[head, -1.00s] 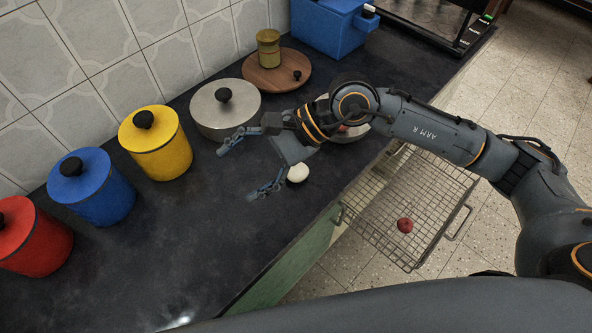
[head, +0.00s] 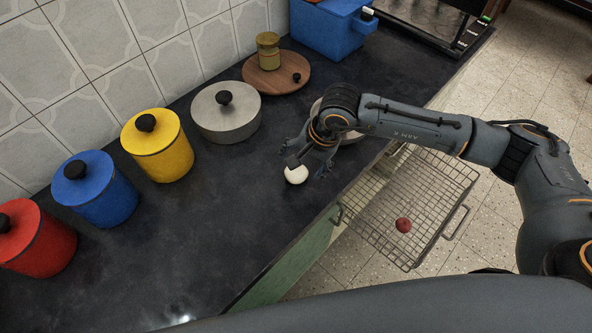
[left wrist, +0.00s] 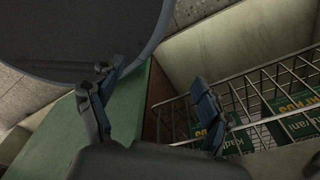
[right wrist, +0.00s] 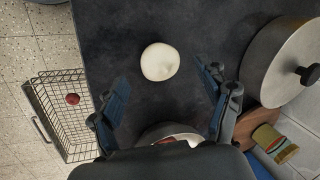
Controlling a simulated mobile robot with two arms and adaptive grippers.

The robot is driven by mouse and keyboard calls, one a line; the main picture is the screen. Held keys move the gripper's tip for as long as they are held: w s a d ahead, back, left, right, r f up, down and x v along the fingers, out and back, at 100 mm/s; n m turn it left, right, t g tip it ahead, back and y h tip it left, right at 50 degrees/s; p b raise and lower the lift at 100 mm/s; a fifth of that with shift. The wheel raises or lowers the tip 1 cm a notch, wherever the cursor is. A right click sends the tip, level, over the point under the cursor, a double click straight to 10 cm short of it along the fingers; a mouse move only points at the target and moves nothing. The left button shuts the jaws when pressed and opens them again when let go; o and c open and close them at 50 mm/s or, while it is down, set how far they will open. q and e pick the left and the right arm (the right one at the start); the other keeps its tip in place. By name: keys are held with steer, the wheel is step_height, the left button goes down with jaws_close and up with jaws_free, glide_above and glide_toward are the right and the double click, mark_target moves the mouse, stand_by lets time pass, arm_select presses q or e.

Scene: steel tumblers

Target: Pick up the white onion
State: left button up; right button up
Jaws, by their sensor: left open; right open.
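The white onion (head: 296,174) lies on the dark countertop near its front edge. In the right wrist view the onion (right wrist: 160,62) is whole and sits ahead of the fingertips, roughly centred between them. My right gripper (head: 306,165) is open and empty, pointing down close to the onion in the head view. Its two spread fingers (right wrist: 166,88) show in the right wrist view, with bare counter between them. My left gripper (left wrist: 158,82) is open and empty in the left wrist view, away from the onion; it does not show in the head view.
A steel pot (head: 227,118) stands behind the onion; yellow (head: 160,150), blue (head: 93,194) and red (head: 35,240) canisters stand left. A bowl (right wrist: 168,131) is close behind the right gripper. A wire basket (head: 440,190) holding a red item (head: 403,225) juts out in front.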

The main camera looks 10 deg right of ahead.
mark_target(299, 170)
steer(key=x, duration=0.1)
steer(key=p+x, duration=0.2)
steer(key=x, duration=0.1)
steer(key=shift+w+d+f, duration=0.1)
steer(key=shift+d, duration=0.15)
steer(key=shift+w+a+f, duration=0.1)
steer(key=shift+a+f, duration=0.05)
steer(key=shift+f, duration=0.4)
steer(key=c, duration=1.3)
